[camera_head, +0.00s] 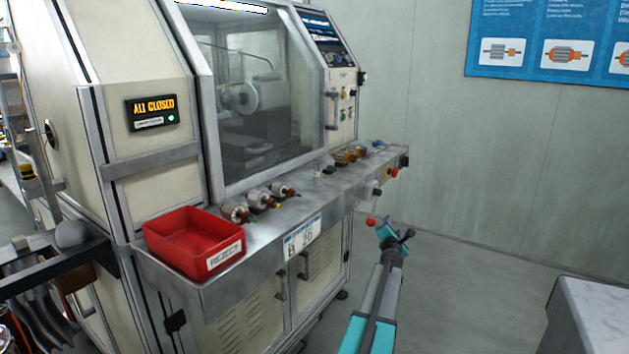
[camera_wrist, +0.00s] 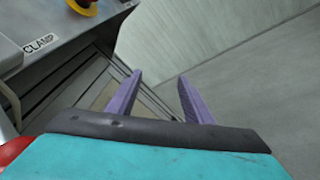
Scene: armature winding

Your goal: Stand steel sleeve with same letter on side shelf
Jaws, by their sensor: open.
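My gripper (camera_head: 397,236) is in front of the machine's metal ledge (camera_head: 345,192), to the right of it and apart from it. In the wrist view its two purple fingers (camera_wrist: 160,78) are spread with nothing between them. I cannot pick out a lettered steel sleeve for certain. A small pale upright piece (camera_head: 317,168) stands on the ledge, too small to read. Several armatures (camera_head: 262,198) lie on the ledge. A white and blue card (camera_head: 302,238) with large characters hangs on the ledge front. A dark-edged shelf (camera_head: 58,275) is at the left, partly cut off.
A red REJECT bin (camera_head: 193,243) sits on the ledge's near end. Copper-coloured parts (camera_head: 348,154) and control knobs are at its far end. In the wrist view, a CLAMP label (camera_wrist: 40,43) is on the ledge. A pale-topped block (camera_head: 600,305) stands at the right; the floor between is clear.

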